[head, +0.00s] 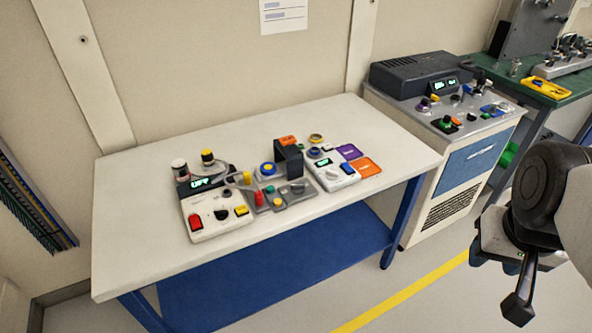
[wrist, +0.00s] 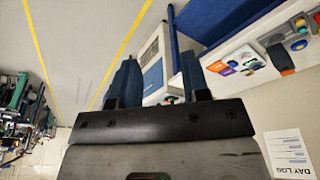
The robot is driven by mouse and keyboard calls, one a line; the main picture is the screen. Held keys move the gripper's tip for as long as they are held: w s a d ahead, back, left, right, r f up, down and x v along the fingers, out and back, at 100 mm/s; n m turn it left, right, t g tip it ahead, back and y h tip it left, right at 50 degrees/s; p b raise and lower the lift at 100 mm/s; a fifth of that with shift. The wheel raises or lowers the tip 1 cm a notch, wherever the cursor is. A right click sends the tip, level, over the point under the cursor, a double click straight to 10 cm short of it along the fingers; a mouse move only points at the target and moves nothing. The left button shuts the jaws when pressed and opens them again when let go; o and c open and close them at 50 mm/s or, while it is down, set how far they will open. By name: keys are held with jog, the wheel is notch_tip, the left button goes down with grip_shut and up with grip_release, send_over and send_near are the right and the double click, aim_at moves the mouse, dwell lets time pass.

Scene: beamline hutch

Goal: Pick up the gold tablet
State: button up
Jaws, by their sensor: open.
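I cannot make out a gold tablet for certain in either view. Small yellow and gold-coloured parts show among the devices on the white table (head: 130,220), too small to tell apart. My gripper (head: 517,308) hangs at the right edge of the head view, over the floor and well apart from the table. In the wrist view my gripper (wrist: 160,85) has its two blue-padded fingers apart with nothing between them.
A control box with a red switch (head: 196,222) and other devices crowd the table's middle. A green bench (head: 540,88) holds a yellow tray (head: 549,91). The table's front left is clear.

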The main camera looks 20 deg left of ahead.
jog(key=shift+o, duration=0.4)
jog(key=shift+o, duration=0.9)
jog(key=shift+w, duration=0.1)
jog(key=w+a+f+n+g, duration=0.1)
jog(key=w+a+f+n, duration=0.1)
jog(key=w+a+n, duration=0.65)
jog(key=w+a+f+n, duration=0.3)
jog(key=w+a+n, duration=0.3)
jog(key=w+a, duration=0.45)
jog(key=w+a+f+n, duration=0.2)
jog(key=a+f+n, duration=0.2)
jog(key=a, duration=0.4)
jog(key=w+a+f+n+g, duration=0.1)
jog(key=w+a+f+n, duration=0.1)
jog(key=a+f+n, duration=0.2)
jog(key=w+a+f+n, duration=0.3)
jog(key=a+f, duration=0.4)
jog(key=a, duration=0.6)
jog(key=shift+n+g, duration=0.3)
jog(key=shift+n, duration=0.35)
jog(key=shift+a+f, duration=0.2)
jog(key=shift+a, duration=0.1)
